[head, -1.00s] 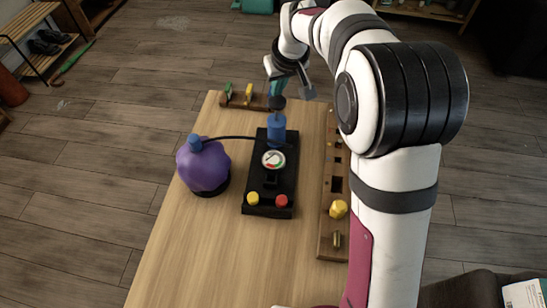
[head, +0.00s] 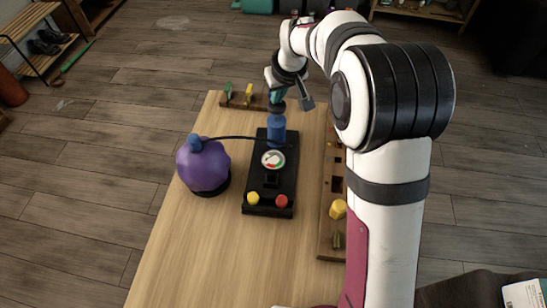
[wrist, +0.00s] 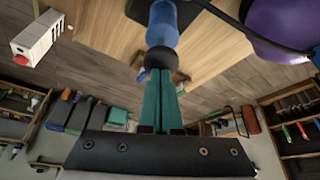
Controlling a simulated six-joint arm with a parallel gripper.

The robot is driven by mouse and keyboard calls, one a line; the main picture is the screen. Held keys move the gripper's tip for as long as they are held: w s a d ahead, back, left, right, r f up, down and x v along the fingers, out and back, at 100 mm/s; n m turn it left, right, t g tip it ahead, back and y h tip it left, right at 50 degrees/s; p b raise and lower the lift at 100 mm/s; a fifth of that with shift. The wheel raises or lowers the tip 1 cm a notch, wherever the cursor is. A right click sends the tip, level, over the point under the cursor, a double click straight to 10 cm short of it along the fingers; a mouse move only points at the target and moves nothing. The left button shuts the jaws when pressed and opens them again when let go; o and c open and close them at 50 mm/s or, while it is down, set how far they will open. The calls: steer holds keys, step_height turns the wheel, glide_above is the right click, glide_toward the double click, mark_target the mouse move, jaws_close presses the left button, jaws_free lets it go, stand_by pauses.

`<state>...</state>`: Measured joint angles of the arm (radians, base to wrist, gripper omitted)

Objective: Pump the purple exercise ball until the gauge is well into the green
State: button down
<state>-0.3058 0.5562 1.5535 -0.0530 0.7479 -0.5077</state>
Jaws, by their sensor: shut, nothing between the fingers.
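The purple exercise ball (head: 203,168) sits on a dark base on the table, with a blue fitting (head: 195,144) on top. A black hose joins it to the black pump unit (head: 258,191). The unit carries a blue pump cylinder (head: 276,131) with a black knob (head: 278,107) on top. The round gauge (head: 273,160) has red and green marks; its needle is too small to read. My gripper (head: 277,100) is shut and empty, its teal fingertips just above or on the knob. The wrist view shows my fingers (wrist: 159,82) at the knob (wrist: 161,60); contact is unclear.
A yellow button (head: 253,198) and a red button (head: 282,201) are at the unit's near end. A wooden rack (head: 333,190) lies to the right, holding a yellow knob (head: 338,209). A small rack with coloured pieces (head: 240,98) stands at the far edge. The table's near left is clear.

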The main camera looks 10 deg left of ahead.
mark_target(278, 105)
steer(key=shift+f, duration=1.75)
steer(key=shift+r, duration=3.2)
steer(key=shift+f, duration=3.2)
steer(key=shift+r, duration=3.2)
